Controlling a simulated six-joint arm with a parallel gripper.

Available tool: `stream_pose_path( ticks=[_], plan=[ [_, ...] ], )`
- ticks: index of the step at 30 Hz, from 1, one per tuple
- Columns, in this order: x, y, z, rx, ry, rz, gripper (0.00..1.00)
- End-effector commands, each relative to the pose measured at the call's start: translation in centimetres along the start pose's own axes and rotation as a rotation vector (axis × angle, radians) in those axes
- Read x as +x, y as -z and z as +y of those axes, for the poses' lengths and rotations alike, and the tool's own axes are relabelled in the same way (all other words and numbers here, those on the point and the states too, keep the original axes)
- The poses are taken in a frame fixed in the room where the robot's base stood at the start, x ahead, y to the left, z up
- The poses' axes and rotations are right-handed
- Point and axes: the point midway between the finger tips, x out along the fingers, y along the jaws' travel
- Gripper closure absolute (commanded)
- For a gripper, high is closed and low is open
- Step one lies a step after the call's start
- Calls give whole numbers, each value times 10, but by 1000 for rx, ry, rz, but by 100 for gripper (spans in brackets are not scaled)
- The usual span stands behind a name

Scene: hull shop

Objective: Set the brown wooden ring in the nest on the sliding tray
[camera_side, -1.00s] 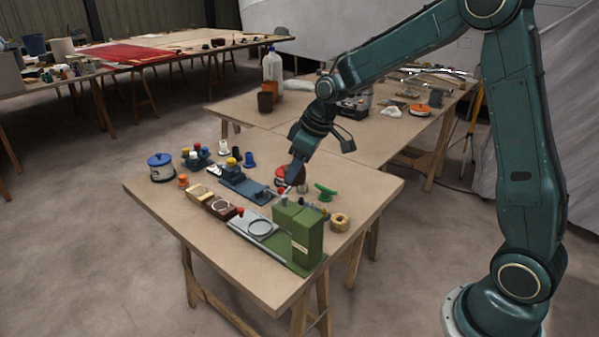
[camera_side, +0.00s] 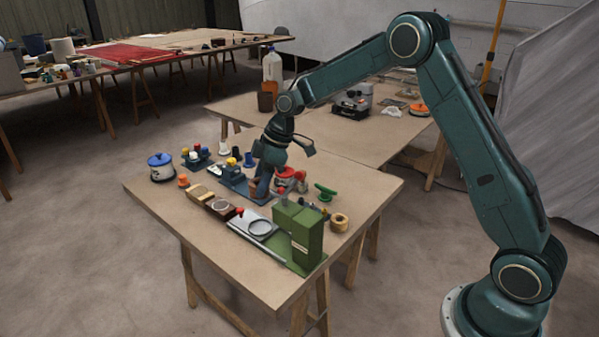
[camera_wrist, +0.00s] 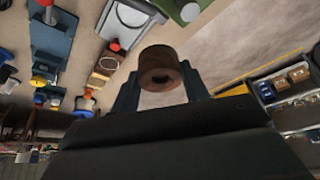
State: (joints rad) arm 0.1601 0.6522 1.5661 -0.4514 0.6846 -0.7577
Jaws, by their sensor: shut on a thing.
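The brown wooden ring (camera_wrist: 160,67) is between my gripper's fingers (camera_wrist: 160,90) in the wrist view, with its hole facing the camera. My gripper (camera_side: 261,188) is shut on it. In the side view the gripper points down beside the blue fixture, and the ring is small and partly hidden there. The grey sliding tray (camera_side: 242,224) with a round nest (camera_side: 260,228) extends from the green housing (camera_side: 298,234), to the front of my gripper. In the wrist view the tray (camera_wrist: 133,17) is at the top, apart from the ring. The nest looks empty.
Brown and tan blocks (camera_side: 219,208) lie left of the tray. A tan ring (camera_side: 340,222) and a green handle (camera_side: 325,191) lie on the right. The table's front is clear.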

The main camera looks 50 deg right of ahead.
Motion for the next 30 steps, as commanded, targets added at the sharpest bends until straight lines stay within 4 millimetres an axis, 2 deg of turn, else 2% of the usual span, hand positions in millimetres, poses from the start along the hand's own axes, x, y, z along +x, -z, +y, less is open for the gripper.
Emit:
stream_pose_path(
  ticks=[6, 15, 22, 30],
  plan=[
    [27, -3, 20, -208, 87, 0, 78],
    [60, -16, 38, -473, 195, 2, 78],
    [72, -24, 44, -585, 239, 3, 78],
    [74, -26, 45, -610, 249, 2, 78]
  ],
)
